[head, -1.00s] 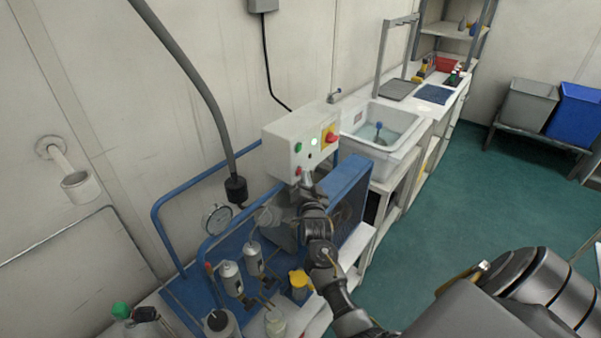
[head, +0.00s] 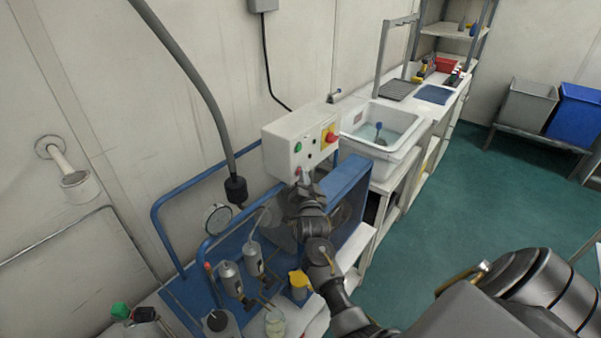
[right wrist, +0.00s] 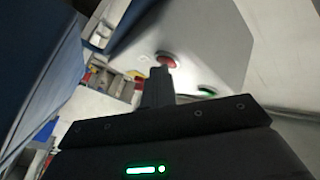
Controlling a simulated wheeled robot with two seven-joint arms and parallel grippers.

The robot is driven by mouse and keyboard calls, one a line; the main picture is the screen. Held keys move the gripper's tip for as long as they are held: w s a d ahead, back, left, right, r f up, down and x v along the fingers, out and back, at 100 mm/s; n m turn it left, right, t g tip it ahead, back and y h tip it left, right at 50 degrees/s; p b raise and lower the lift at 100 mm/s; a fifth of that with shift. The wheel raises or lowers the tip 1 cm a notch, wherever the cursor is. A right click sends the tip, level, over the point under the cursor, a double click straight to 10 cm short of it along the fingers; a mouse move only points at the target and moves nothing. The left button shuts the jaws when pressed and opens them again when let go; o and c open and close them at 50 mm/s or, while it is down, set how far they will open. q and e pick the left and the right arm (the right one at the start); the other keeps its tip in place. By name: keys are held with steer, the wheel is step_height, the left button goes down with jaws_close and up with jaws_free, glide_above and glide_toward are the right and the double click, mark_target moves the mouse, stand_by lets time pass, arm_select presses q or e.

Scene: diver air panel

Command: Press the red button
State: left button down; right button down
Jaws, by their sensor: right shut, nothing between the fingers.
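The white control box (head: 292,160) stands on the blue-framed panel. The red button (head: 298,171) is low on its front face, below the green button (head: 298,147). A larger red knob on a yellow plate (head: 331,136) is at the upper right of that face. My right gripper (head: 304,184) is shut and empty, its tips at the red button. In the right wrist view the red button (right wrist: 166,60) is just beyond the fingertips (right wrist: 159,72), partly hidden by them; I cannot tell whether they touch. My left gripper is not in view.
Below the box are a round gauge (head: 217,219), grey cylinders (head: 231,278) and a yellow-topped container (head: 299,281). A thick hose (head: 190,80) hangs at the left. A sink (head: 381,130) stands behind to the right. The green floor (head: 450,200) is clear.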

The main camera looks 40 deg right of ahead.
steer(key=shift+s, duration=0.15)
steer(key=shift+s+d+p, duration=0.25)
steer(key=shift+s+p, duration=0.2)
steer(key=shift+s, duration=0.25)
steer(key=shift+s+d+p, duration=0.1)
steer(key=shift+s+p, duration=0.2)
steer(key=shift+s+d+p, duration=0.2)
steer(key=shift+s+p, duration=0.1)
steer(key=shift+s, duration=0.4)
steer(key=shift+s+d+p, duration=0.2)
steer(key=shift+s+p, duration=0.05)
steer(key=shift+s, duration=0.4)
steer(key=shift+s+d+p, duration=0.2)
steer(key=shift+s+p, duration=0.1)
steer(key=shift+s, duration=0.4)
steer(key=shift+f, duration=0.1)
